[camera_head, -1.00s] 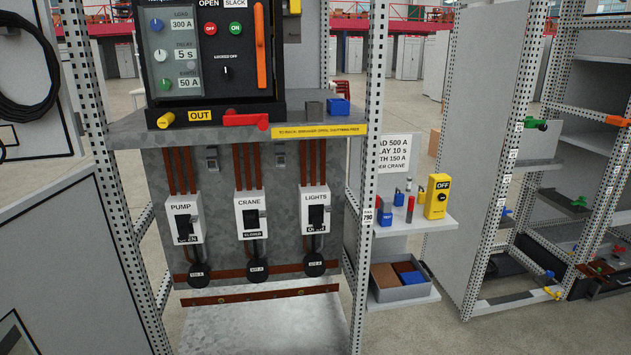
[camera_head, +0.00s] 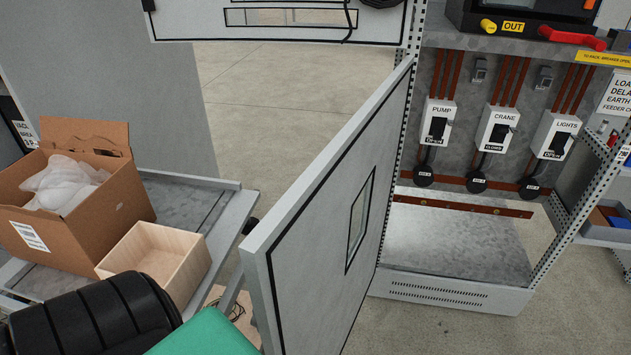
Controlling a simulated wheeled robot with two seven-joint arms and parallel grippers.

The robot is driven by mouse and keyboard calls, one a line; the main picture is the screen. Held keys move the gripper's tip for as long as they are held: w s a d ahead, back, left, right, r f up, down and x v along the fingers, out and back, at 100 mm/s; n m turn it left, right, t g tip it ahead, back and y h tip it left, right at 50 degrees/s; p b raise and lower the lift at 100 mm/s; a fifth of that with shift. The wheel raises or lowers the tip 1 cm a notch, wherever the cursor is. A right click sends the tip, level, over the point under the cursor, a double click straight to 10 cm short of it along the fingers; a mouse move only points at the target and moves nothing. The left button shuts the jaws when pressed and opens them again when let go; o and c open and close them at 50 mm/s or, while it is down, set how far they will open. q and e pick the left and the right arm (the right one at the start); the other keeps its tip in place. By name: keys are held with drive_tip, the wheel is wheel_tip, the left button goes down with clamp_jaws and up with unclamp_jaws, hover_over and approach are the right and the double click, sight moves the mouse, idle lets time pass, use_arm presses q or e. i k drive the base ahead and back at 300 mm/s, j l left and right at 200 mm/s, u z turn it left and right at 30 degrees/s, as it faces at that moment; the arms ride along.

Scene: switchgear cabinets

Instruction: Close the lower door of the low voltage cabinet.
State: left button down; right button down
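The lower door (camera_head: 325,215) of the low voltage cabinet is a grey panel with a black seal line and a small window. It stands wide open, swung out towards me from the cabinet's left post. The cabinet's lower bay (camera_head: 450,245) is exposed, with the PUMP (camera_head: 436,122), CRANE (camera_head: 497,128) and LIGHTS (camera_head: 554,137) switches on its back panel. No handle shows on the side of the door that I see. Neither of my grippers is in view.
An upper door panel (camera_head: 290,28) also stands open above. At left, a cart holds a cardboard box (camera_head: 75,195) and a wooden tray (camera_head: 157,257). A black ribbed object (camera_head: 95,315) and a green surface (camera_head: 205,335) are near the bottom. Bare floor (camera_head: 420,330) lies before the cabinet.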

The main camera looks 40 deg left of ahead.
sight(308, 291)
drive_tip(key=k+j, duration=0.3)
drive_tip(key=j, duration=0.15)
drive_tip(key=k+j, duration=0.35)
drive_tip(key=j, duration=0.15)
drive_tip(key=k+j, duration=0.3)
drive_tip(key=j, duration=0.15)
drive_tip(key=k+j, duration=0.3)
drive_tip(key=j, duration=0.15)
